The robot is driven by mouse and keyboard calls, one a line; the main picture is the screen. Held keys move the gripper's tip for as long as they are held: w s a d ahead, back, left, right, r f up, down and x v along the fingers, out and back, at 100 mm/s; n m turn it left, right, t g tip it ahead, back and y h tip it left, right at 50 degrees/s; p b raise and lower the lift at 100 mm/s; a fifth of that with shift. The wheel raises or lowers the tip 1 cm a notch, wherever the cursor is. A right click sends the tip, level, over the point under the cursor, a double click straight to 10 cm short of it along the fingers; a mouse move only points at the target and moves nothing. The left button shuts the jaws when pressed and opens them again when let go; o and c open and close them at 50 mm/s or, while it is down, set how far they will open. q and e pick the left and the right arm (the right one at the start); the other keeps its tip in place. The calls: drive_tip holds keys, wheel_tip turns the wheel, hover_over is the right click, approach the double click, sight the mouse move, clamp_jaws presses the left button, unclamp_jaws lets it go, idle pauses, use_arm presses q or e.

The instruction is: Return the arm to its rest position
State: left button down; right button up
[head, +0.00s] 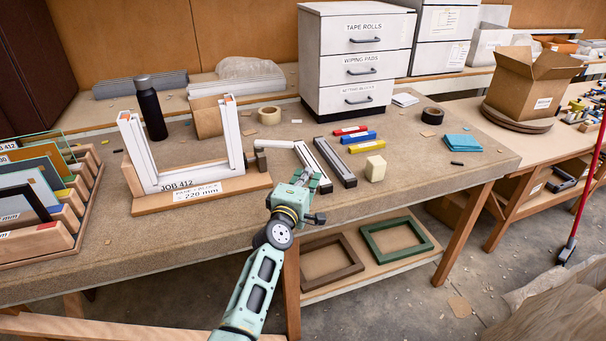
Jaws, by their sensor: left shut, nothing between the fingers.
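My left arm comes in from the bottom middle, and its pale green left gripper (303,176) is over the front part of the workbench (240,216). The fingers are shut and look empty. The gripper is close to a white angled bar (306,156) and overlaps its near end in the view; I cannot tell whether they touch. My right gripper is not in view.
A dark grey bar (335,163), a cream block (375,168) and coloured sticks (362,137) lie right of the gripper. A black bottle (151,110) and a drawer unit (357,65) stand behind. A rack of panes (75,215) is at left.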

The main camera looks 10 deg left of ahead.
use_arm(q)
drive_tip(key=shift+s+a+f+m+g, duration=0.15)
drive_tip(key=shift+s+f+m, duration=0.1)
drive_tip(key=shift+f, duration=0.2)
drive_tip(key=shift+s+a+f+m+g, duration=0.15)
drive_tip(key=shift+f+m, duration=0.1)
drive_tip(key=shift+f, duration=0.2)
drive_tip(key=s+a+f+m+g+h, duration=0.1)
drive_tip(key=s+f+m+g, duration=0.35)
drive_tip(key=s, duration=0.65)
drive_tip(key=s+a+f+m+g+h, duration=0.1)
drive_tip(key=s+f+m+g, duration=0.1)
drive_tip(key=s+f+m, duration=0.55)
drive_tip(key=s+a+f+m+g+y, duration=0.15)
drive_tip(key=s+a+g, duration=0.3)
drive_tip(key=s, duration=1.05)
drive_tip(key=s+a+f+m+g+y, duration=0.1)
drive_tip(key=s+a+m+g+y, duration=0.3)
drive_tip(key=s, duration=1.1)
wheel_tip(320, 180, down, 25)
drive_tip(key=s, duration=0.2)
drive_tip(key=s+a+f, duration=0.2)
drive_tip(key=s+f, duration=0.6)
drive_tip(key=s+a+f+g, duration=0.1)
drive_tip(key=s+f, duration=0.8)
drive_tip(key=shift+s+a, duration=0.2)
drive_tip(key=shift+a, duration=0.15)
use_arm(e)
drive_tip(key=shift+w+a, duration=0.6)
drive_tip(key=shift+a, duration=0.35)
